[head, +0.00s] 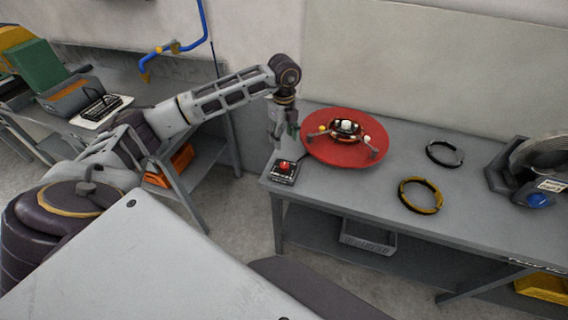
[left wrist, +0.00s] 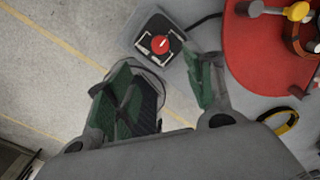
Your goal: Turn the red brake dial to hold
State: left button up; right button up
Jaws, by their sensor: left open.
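The red brake dial (head: 285,165) sits on a small black box (head: 284,178) at the left front corner of the grey table. In the left wrist view the dial (left wrist: 160,44) shows as a red disc with a pale mark on a black plate, ahead of the fingers. My left gripper (head: 285,132) points down above the table, a little above and behind the dial, apart from it. In the left wrist view its green-padded fingers (left wrist: 165,95) are spread with nothing between them. The lettering around the dial is too small to read. My right gripper is not in view.
A large red disc (head: 318,150) with a hub and arms stands close right of the dial box. A black ring (head: 445,153), a yellow ring (head: 420,195) and a machine with a blue knob (head: 537,200) lie farther right. The table front (head: 340,190) is bare.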

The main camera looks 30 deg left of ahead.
aim_at(284, 164)
pick_arm(q)
jog(key=shift+f+p, duration=1.3)
jog(key=shift+f, duration=5.6)
jog(key=c, duration=1)
jog(key=shift+c, duration=0.2)
